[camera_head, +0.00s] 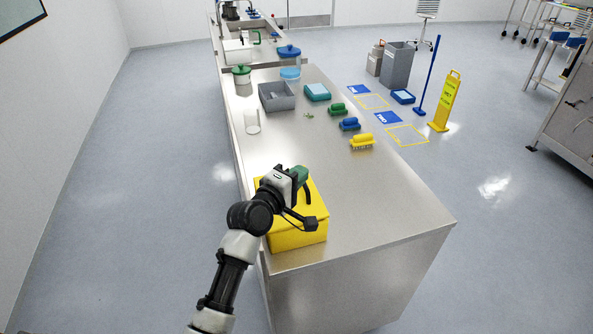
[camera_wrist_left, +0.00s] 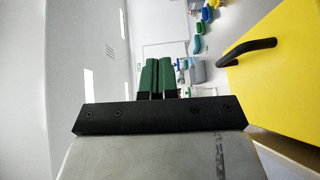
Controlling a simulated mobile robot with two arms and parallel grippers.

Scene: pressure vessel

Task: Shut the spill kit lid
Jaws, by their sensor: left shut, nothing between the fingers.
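The spill kit is a yellow box (camera_head: 298,238) at the near left end of the steel bench. Its yellow lid (camera_head: 316,197) appears down over the box; whether a small gap remains cannot be told. In the left wrist view the yellow lid (camera_wrist_left: 285,85) fills the right side, with a black handle (camera_wrist_left: 247,50) on it. My left gripper (camera_head: 301,175) is above the lid, its green fingers together and empty. It also shows in the left wrist view (camera_wrist_left: 157,65), apart from the handle. My arm hides part of the box and lid. My right gripper is out of view.
Farther along the bench (camera_head: 385,200) are a yellow brush (camera_head: 362,142), a blue brush (camera_head: 350,124), a green brush (camera_head: 338,109), a grey bin (camera_head: 277,97) and a white cylinder (camera_head: 252,122). The bench's near right top is clear.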

